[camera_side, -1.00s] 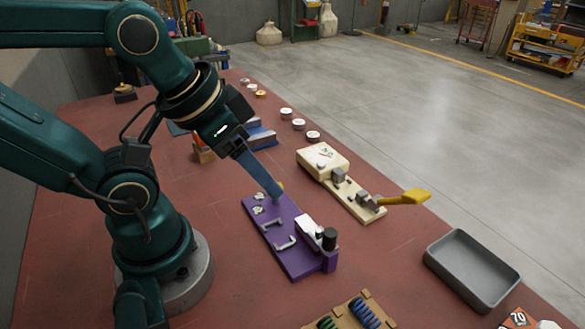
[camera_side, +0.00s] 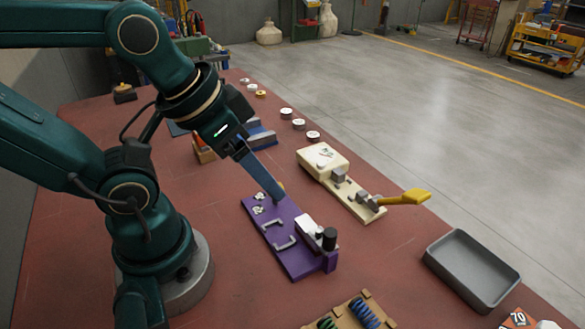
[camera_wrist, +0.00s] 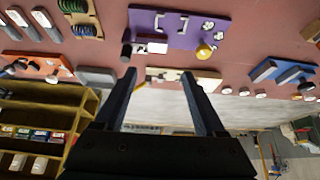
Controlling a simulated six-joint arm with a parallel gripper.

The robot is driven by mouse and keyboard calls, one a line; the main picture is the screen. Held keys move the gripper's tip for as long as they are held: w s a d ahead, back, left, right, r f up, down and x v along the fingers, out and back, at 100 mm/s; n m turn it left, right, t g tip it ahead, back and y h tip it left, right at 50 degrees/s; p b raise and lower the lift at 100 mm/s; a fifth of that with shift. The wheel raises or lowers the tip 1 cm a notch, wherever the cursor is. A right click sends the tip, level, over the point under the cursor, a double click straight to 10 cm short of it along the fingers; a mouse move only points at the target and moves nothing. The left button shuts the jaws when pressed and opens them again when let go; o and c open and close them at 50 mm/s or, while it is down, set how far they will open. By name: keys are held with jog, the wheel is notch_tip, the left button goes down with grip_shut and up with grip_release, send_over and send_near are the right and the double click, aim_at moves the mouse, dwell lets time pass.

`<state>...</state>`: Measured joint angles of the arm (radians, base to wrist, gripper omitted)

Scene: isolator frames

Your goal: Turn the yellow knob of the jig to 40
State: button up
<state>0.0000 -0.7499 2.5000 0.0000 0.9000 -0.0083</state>
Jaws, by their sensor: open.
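The purple jig (camera_side: 290,257) lies on the red-brown table in front of my arm, with metal handles, a white block and a black post on it. It also shows at the top of the wrist view (camera_wrist: 177,33). Its yellow knob (camera_wrist: 205,50) is at one end of the jig. In the side view the knob (camera_side: 281,186) is mostly hidden behind my fingers. My gripper (camera_side: 277,196) points down at that end of the jig. In the wrist view my gripper (camera_wrist: 158,76) has its two fingers apart with nothing between them. I cannot tell whether a finger touches the knob, nor read its setting.
A cream fixture (camera_side: 345,188) with a yellow lever (camera_side: 405,197) stands right of the jig. A grey tray (camera_side: 472,268) is at the right edge. A wooden rack with coloured springs (camera_side: 355,314) is at the front. Several round discs (camera_side: 299,124) lie behind.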

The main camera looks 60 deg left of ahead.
jog(key=w+a+f+n+g, duration=0.1)
jog(key=w+a+f+n, duration=0.1)
jog(key=n, duration=0.5)
jog(key=w+a+f+n+g, duration=0.2)
jog(key=a+n, duration=0.2)
jog(key=n, duration=0.3)
jog(key=w+a+f+n+g, duration=0.2)
jog(key=w+a+n, duration=0.1)
jog(key=n, duration=0.4)
jog(key=shift+a+n, duration=0.15)
jog(key=shift+n, duration=0.15)
jog(key=shift+s+a+f+g, duration=0.15)
jog(key=shift+f+g, duration=0.15)
jog(key=shift+f, duration=2.35)
grip_shut()
